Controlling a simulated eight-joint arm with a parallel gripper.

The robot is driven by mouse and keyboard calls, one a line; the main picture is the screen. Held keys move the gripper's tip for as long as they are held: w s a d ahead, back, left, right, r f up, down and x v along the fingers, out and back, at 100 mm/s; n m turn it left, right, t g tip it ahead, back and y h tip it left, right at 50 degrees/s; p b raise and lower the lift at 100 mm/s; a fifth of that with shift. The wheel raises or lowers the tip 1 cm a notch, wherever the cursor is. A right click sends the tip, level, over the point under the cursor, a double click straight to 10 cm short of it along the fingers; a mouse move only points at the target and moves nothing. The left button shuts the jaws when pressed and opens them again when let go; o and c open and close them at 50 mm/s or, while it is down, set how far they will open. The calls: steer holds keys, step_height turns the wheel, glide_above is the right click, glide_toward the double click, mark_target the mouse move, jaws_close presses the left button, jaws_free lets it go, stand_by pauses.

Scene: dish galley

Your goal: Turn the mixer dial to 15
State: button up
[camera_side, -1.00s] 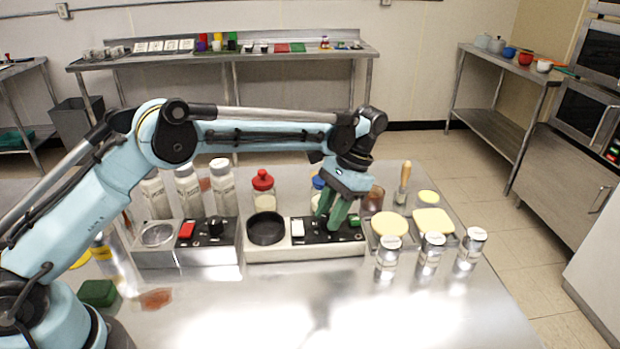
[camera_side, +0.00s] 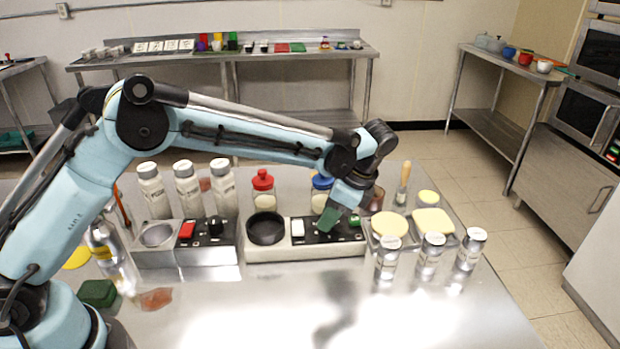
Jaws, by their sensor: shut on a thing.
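The device under my gripper has a cream base (camera_side: 280,254), a black round well (camera_side: 266,228), a white switch (camera_side: 297,228), a black control panel (camera_side: 341,235) and a green button (camera_side: 355,220). My gripper (camera_side: 325,222) points down at this panel, between the white switch and the green button. Its green fingers overlap in this view and are shut on the dial, which they hide. I cannot read the dial's scale or setting. A similar grey device (camera_side: 160,257) to the left has a red switch (camera_side: 187,230) and a black knob (camera_side: 215,225).
White-capped bottles (camera_side: 187,190), a red-lidded jar (camera_side: 263,190) and a blue-lidded jar (camera_side: 320,194) stand behind the devices.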

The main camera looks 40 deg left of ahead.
steer(key=shift+m+t, duration=0.4)
steer(key=shift+m, duration=0.6)
steer(key=o, duration=1)
steer(key=shift+o, duration=0.2)
steer(key=v, duration=1.2)
steer(key=shift+d, duration=0.1)
